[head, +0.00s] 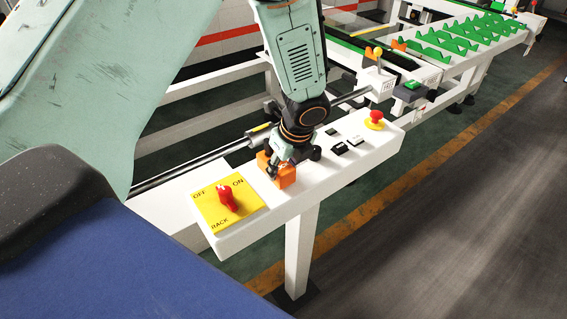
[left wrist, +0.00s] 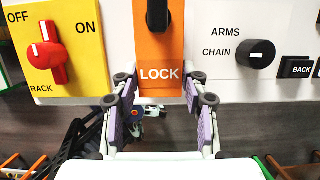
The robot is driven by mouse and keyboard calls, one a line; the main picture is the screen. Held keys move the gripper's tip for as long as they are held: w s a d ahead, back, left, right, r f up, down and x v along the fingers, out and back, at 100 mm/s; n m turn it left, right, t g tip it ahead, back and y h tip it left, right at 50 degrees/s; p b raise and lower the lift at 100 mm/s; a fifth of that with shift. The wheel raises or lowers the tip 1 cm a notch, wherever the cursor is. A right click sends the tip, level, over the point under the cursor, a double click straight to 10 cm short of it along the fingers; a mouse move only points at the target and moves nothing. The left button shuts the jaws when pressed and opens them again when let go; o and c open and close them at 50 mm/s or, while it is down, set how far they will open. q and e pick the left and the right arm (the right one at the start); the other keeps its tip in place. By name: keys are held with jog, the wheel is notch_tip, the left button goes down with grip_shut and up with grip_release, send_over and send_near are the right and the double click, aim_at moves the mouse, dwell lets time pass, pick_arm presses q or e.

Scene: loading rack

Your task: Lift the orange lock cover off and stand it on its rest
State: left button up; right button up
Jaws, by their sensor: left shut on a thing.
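The orange lock cover (head: 287,178) is at the front part of the white control panel (head: 345,165), beside the yellow switch plate. In the left wrist view the cover (left wrist: 158,48) shows its LOCK lettering and a dark post at the top. My left gripper (head: 273,166) is shut on the cover, with its purple-padded fingers (left wrist: 161,108) on either side of its lower end. The cover looks to be at the panel; whether it touches the surface cannot be told. The gripper hides part of it. I cannot make out its rest for certain. My right gripper is not in view.
A red switch (head: 228,198) on a yellow plate stands close to the cover. Black buttons (head: 340,148) and a red emergency button (head: 375,119) are farther along the panel. An orange forked piece (head: 373,55) stands on a white block behind. A green-toothed rack lies beyond.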

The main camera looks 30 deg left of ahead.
pick_arm(q)
jog(key=shift+s+d, duration=0.1)
jog(key=shift+d, duration=0.1)
jog(key=o, duration=1.4)
jog(key=shift+a+f, duration=0.15)
jog(key=shift+c, duration=0.2)
jog(key=shift+d+r, duration=0.2)
jog(key=shift+r, duration=0.25)
jog(key=v, duration=1.1)
